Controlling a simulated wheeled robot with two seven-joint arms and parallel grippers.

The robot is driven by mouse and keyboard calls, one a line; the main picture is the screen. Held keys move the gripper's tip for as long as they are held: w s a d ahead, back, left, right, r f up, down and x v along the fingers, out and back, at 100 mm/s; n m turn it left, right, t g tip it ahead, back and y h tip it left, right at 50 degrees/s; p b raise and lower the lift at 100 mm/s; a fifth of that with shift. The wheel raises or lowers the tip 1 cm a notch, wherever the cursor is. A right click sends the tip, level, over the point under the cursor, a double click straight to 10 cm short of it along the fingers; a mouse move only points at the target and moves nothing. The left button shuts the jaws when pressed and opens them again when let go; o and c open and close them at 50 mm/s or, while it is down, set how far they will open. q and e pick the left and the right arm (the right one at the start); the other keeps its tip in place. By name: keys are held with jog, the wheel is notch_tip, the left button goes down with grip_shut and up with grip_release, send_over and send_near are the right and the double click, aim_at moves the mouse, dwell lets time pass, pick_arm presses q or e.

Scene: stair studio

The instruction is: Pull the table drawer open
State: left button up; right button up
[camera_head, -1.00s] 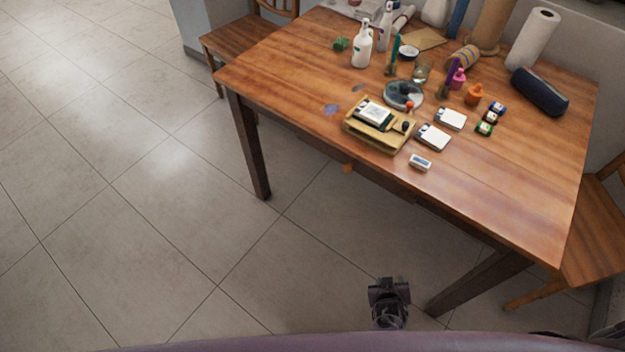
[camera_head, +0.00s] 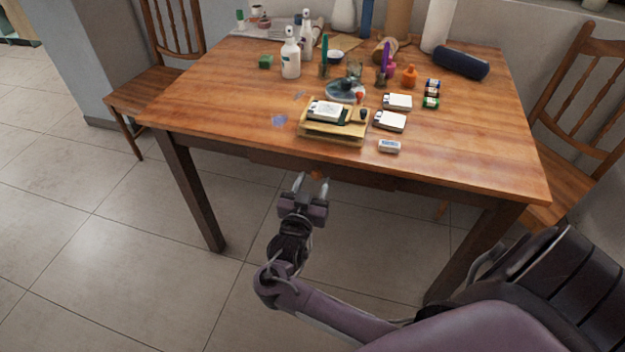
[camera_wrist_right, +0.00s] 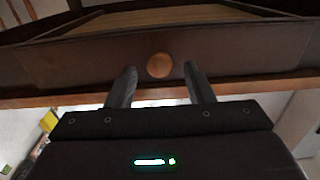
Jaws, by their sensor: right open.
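The wooden table (camera_head: 460,165) stands ahead of me with a dark drawer front (camera_head: 370,178) under its near edge. The drawer has a small round orange-brown knob (camera_head: 318,174), which also shows in the right wrist view (camera_wrist_right: 159,66). My right gripper (camera_head: 311,184) is open at the knob, below the table edge. In the right wrist view its fingers (camera_wrist_right: 159,84) point at the drawer front, with the knob between and just beyond the tips. I cannot tell whether a finger touches it. My left gripper is not in view.
A wooden tray (camera_head: 333,137), white boxes (camera_head: 390,121), bottles (camera_head: 290,55) and a dark case (camera_head: 461,63) lie on the tabletop. Chairs stand at the left (camera_head: 150,90) and right (camera_head: 575,150). The tiled floor (camera_head: 100,240) at the front left is clear.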

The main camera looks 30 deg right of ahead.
jog(key=shift+x, duration=0.85)
grip_shut()
